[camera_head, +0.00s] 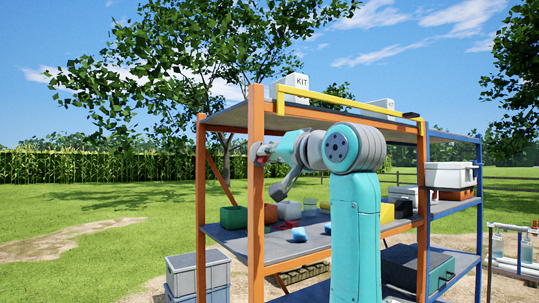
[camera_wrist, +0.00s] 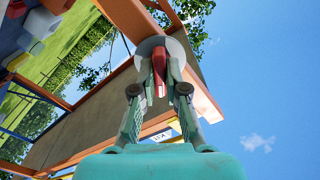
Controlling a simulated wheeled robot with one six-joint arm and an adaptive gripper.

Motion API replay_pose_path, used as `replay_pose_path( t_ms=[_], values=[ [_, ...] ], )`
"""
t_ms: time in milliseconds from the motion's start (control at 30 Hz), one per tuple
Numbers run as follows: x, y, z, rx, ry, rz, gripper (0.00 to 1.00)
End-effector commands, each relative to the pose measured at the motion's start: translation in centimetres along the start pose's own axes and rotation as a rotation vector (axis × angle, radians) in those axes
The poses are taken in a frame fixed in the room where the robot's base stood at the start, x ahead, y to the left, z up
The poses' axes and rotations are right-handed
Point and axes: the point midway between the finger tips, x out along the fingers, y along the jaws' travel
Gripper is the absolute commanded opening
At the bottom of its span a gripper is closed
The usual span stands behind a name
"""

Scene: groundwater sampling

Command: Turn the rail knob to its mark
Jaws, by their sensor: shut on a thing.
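The knob, a red grip bar (camera_wrist: 159,68) in front of a round grey disc (camera_wrist: 178,48), is at the orange frame of the rack in the wrist view. My gripper (camera_wrist: 160,85) is shut on the red grip, with one finger on each side. In the head view my gripper (camera_head: 268,153) is at the front left orange post (camera_head: 257,200), just under the top shelf. A small bit of red (camera_head: 261,158) shows there, mostly hidden by the gripper and post. I cannot make out the mark or the knob's angle to it.
A yellow rail (camera_head: 340,98) runs along the top shelf, with a white KIT box (camera_head: 290,85) behind it. The middle shelf holds a green bin (camera_head: 233,217), blue pieces (camera_head: 299,235) and other containers. A blue rack (camera_head: 480,220) adjoins at right. Grass lies open at left.

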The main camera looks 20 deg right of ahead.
Motion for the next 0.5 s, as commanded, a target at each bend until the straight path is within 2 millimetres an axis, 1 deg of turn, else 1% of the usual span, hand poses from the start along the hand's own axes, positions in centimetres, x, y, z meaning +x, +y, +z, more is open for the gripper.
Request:
replay_pose_path(
  t_ms=[500],
  values=[
    [0.0,-0.02,-0.02,0.594,0.0,0.0,0.0]
  ],
)
